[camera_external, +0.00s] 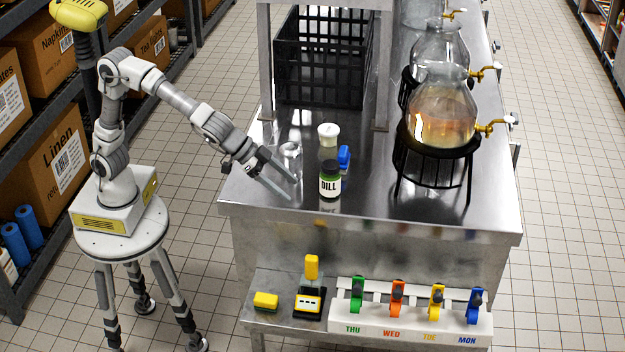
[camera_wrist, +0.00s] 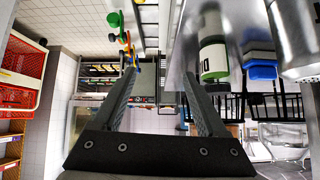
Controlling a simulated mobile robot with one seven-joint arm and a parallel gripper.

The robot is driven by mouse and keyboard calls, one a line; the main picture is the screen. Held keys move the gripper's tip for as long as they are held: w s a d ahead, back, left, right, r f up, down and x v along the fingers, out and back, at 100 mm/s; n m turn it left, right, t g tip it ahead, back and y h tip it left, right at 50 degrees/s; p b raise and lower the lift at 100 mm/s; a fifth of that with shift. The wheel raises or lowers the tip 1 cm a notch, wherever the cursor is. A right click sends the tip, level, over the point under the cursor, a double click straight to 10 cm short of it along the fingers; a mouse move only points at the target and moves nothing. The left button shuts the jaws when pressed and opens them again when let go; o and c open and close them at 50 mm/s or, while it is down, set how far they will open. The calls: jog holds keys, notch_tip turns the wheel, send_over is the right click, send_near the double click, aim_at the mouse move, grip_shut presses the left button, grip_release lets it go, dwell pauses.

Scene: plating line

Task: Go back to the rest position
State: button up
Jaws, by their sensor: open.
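My gripper (camera_external: 281,181) reaches over the near left corner of the steel table (camera_external: 375,203). Its two fingers are apart with nothing between them, which also shows in the wrist view (camera_wrist: 162,100). A dill jar (camera_external: 330,181) with a green label stands upright just right of the fingertips, apart from them. The jar also shows in the wrist view (camera_wrist: 212,58), to the right of the fingers.
Behind the dill jar stand a white-capped shaker (camera_external: 328,136) and a blue item (camera_external: 344,158). A glass dispenser (camera_external: 441,115) on a black stand is to the right. A black crate (camera_external: 322,60) sits at the back. Coloured day clips (camera_external: 397,300) line a lower ledge.

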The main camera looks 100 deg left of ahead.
jog(key=s+a+r+y, duration=0.1)
jog(key=s+a+r, duration=0.7)
jog(key=s+a, duration=0.25)
jog(key=s+a+f+n+g+p, duration=0.15)
jog(key=s+f, duration=0.25)
jog(key=s, duration=0.8)
jog(key=s+a+f+m+g+p, duration=0.1)
jog(key=s+f+g, duration=0.15)
jog(key=s, duration=0.95)
notch_tip(320, 180, up, 15)
jog(key=s+h+p, duration=0.1)
jog(key=p, duration=1.5)
jog(key=shift+s+d+f, duration=0.15)
jog(key=shift+f, duration=0.05)
